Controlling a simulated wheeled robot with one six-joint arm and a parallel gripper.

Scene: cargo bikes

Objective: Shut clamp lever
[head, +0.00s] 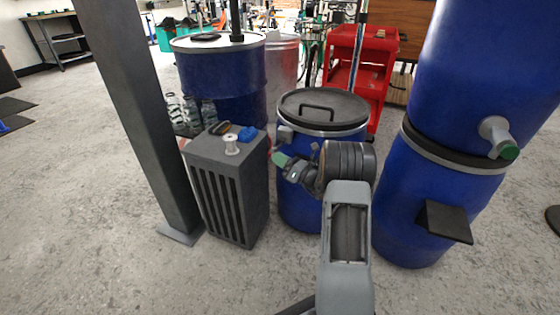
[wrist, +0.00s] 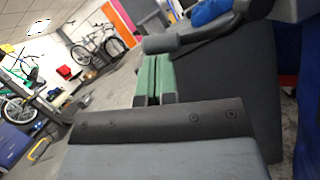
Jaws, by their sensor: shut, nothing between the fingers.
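A blue drum (head: 300,195) with a black lid (head: 345,109) stands in the middle of the head view, with a metal clamp ring around its top. A small grey block (head: 285,134) on the ring's left side looks like the clamp lever or its mount; I cannot tell how far the lever stands out. My gripper (head: 280,160) is just below this block, at the drum's left front, green fingertips pointing left. In the wrist view the gripper's fingers (wrist: 158,72) are together and empty. A grey rounded bar (wrist: 175,40) lies close beyond them; contact cannot be told.
A dark grey slotted cabinet (head: 232,195) stands close left of the drum, with a spool (head: 231,145) and a blue item (head: 247,133) on top. A grey post (head: 140,110) is farther left. Stacked blue drums (head: 425,200) stand right. Open floor lies in front.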

